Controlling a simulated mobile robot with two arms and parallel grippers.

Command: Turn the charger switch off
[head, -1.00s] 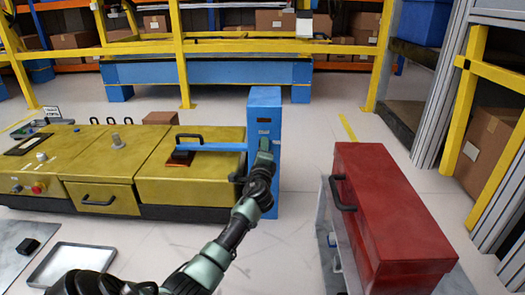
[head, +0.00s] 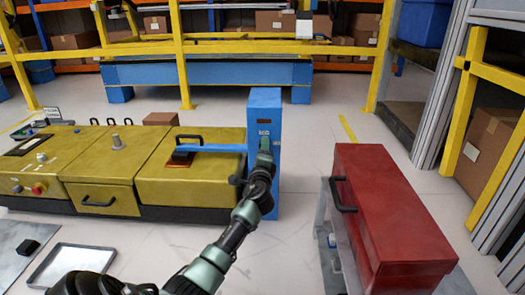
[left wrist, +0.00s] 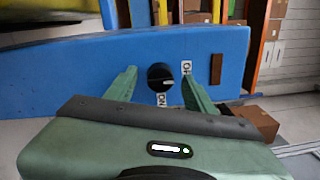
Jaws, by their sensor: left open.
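The charger is a blue upright post (head: 264,108) in the middle of the head view, with a blue arm (head: 212,148) reaching left over the yellow machine. In the left wrist view, a round black switch knob (left wrist: 160,76) sits on its blue face (left wrist: 90,65), between an OFF label (left wrist: 186,69) and an ON label (left wrist: 161,99). The knob's pale mark points toward neither label clearly enough to tell. My left gripper (head: 263,150) is at the post. Its green fingers are open on either side of the knob; contact cannot be told. My right gripper is not in view.
A yellow machine (head: 97,158) stands left of the post. A red toolbox (head: 390,220) on a grey cart stands to the right. A tray (head: 72,265) lies front left. A yellow rail (head: 250,47) runs behind. Floor is clear between post and toolbox.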

